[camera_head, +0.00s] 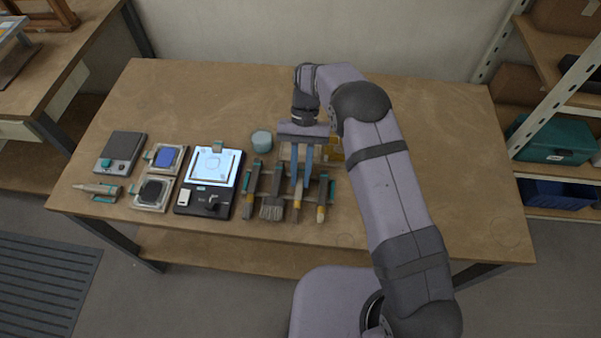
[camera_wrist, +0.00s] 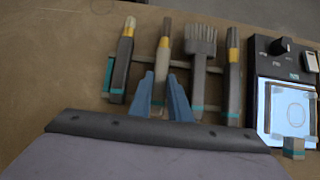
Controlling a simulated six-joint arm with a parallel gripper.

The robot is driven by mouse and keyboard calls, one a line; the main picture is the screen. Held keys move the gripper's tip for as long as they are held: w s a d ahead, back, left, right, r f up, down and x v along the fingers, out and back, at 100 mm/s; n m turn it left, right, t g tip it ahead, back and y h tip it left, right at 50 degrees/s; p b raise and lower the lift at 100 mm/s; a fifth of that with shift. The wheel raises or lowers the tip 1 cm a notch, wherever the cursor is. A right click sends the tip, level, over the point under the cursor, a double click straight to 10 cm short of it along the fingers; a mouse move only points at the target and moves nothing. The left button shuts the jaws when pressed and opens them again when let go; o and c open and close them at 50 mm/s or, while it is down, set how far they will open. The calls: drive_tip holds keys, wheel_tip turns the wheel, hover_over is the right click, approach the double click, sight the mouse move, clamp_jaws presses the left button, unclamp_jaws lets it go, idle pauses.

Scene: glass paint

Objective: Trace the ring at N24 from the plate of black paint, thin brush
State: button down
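My gripper (camera_head: 301,185) points down at the brush rack (camera_head: 265,183). In the wrist view, the blue fingers (camera_wrist: 162,80) stand on either side of a slim brush (camera_wrist: 163,45), second from left there. Whether they touch its handle is unclear. This brush (camera_head: 297,204) lies in the rack among other brushes. The plate of black paint (camera_head: 152,193) is left of the lit panel. A glass pane (camera_head: 212,165) lies on the panel with a faint ring outline (camera_head: 212,161), also in the wrist view (camera_wrist: 292,108). The label N24 is not legible.
A plate of blue paint (camera_head: 165,157) sits behind the black one. A grey device (camera_head: 121,150) and a pen-like tool (camera_head: 98,189) lie at far left. A pale teal cup (camera_head: 262,140) stands behind the rack. The table's right side is clear beyond my arm.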

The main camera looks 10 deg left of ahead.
drive_tip(key=shift+r, duration=0.15)
idle(0.5)
drive_tip(key=shift+r+p, duration=2.7)
drive_tip(key=shift+r, duration=0.7)
drive_tip(key=shift+w+d, duration=0.15)
drive_tip(key=shift+d, duration=0.05)
drive_tip(key=w+d+r+m+y, duration=0.25)
drive_tip(key=w+d, duration=0.25)
drive_tip(key=d, duration=0.5)
drive_tip(key=s+d+n+h, duration=0.2)
drive_tip(key=s+d, duration=0.2)
drive_tip(key=d, duration=0.6)
drive_tip(key=shift+s+r, duration=0.3)
drive_tip(key=shift+r, duration=0.15)
